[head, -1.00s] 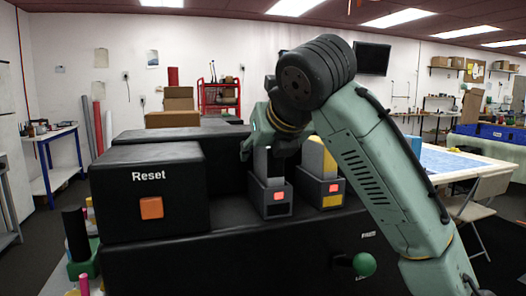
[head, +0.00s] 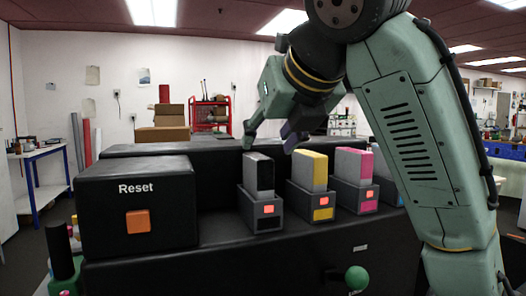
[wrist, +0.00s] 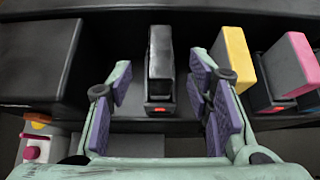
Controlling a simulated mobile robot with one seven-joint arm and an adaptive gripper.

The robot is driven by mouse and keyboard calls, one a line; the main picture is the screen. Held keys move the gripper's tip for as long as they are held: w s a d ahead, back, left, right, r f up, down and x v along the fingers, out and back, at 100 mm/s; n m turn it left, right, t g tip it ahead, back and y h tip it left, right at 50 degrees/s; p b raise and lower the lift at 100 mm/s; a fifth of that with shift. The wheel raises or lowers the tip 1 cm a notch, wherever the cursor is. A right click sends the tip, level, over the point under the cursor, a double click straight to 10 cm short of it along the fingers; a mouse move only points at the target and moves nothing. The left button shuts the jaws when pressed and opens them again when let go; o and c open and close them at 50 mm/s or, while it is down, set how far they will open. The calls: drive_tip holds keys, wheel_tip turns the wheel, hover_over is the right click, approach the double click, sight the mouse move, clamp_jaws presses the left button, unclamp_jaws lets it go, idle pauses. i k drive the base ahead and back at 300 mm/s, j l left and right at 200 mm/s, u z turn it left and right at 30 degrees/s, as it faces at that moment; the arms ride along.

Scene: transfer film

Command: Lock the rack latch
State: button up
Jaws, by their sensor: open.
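A green ball knob (head: 357,278) on a short dark lever sticks out of the front of the black rack (head: 240,262), low and right of centre in the head view. The knob is the likely latch handle; its label is too small to read. My gripper (head: 270,142) is open and empty, above the black cartridge (head: 258,174). This cartridge stands upright in its grey holder. In the wrist view the black cartridge (wrist: 160,55) shows between the spread purple finger pads, with nothing gripped. The knob is well below and right of my gripper.
A yellow cartridge (head: 310,170) and a magenta cartridge (head: 352,163) stand in holders to the right, each holder with a lit red square. A black box marked Reset (head: 138,200) with an orange button (head: 138,221) stands left. The space before the rack's front looks clear.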

sight(356, 277)
drive_tip(key=k+l, duration=0.25)
drive_tip(key=k, duration=0.2)
drive_tip(key=k+l, duration=0.2)
drive_tip(key=k, duration=0.3)
